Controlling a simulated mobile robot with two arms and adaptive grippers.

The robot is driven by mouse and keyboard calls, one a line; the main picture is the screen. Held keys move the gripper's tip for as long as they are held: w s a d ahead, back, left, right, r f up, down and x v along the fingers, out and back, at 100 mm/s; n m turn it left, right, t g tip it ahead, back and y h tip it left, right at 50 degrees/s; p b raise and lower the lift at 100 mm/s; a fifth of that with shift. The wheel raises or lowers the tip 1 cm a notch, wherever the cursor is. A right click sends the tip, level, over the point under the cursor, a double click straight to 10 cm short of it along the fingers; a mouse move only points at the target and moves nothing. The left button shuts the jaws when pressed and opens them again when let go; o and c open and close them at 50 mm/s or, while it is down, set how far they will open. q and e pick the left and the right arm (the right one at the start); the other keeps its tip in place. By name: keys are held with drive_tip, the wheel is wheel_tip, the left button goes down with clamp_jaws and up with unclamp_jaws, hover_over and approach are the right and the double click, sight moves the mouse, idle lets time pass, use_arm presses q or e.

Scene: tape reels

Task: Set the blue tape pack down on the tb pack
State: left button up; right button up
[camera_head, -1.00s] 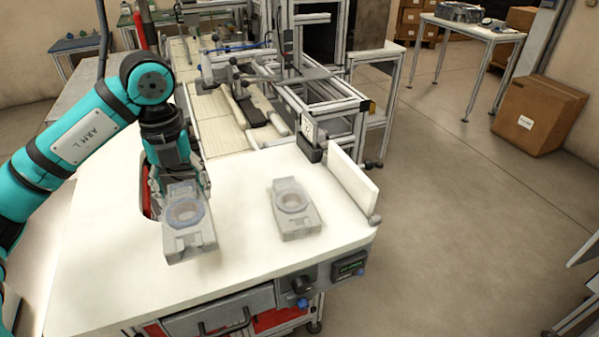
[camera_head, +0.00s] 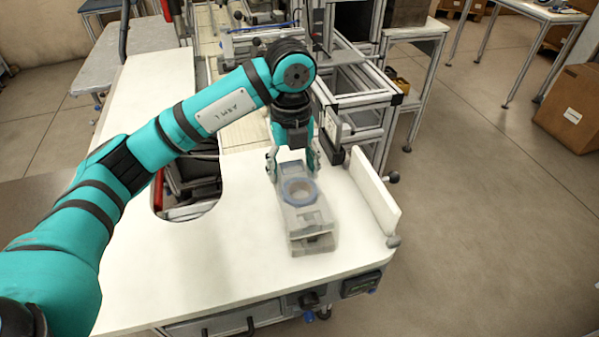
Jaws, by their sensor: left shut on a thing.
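The blue tape pack (camera_head: 306,216) is a pale, see-through tray with a blue-rimmed ring near its middle. My left gripper (camera_head: 292,168) is shut on its far end, at the right part of the white table. The tb pack (camera_head: 313,244) is a grey tray directly under the blue tape pack. Only its near end shows; the rest is hidden by the held pack. The two look roughly lined up. I cannot tell whether they touch or a small gap is left. My right gripper is not in view.
The white table (camera_head: 220,270) is clear left of and in front of the packs. A low white panel (camera_head: 374,200) stands along its right edge. A cut-out (camera_head: 190,200) opens at the left. An aluminium frame (camera_head: 365,115) stands behind.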

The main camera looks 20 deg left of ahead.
sight(299, 180)
use_arm(q)
drive_tip(key=shift+w+d, duration=0.1)
drive_tip(key=shift+d, duration=0.55)
wheel_tip(299, 180, down, 3)
drive_tip(key=shift+r+p, duration=0.1)
drive_tip(key=shift+p, duration=0.65)
drive_tip(key=shift+f, duration=0.5)
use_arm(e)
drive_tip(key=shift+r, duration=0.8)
use_arm(q)
drive_tip(key=o, duration=1.3)
drive_tip(key=shift+o, duration=0.2)
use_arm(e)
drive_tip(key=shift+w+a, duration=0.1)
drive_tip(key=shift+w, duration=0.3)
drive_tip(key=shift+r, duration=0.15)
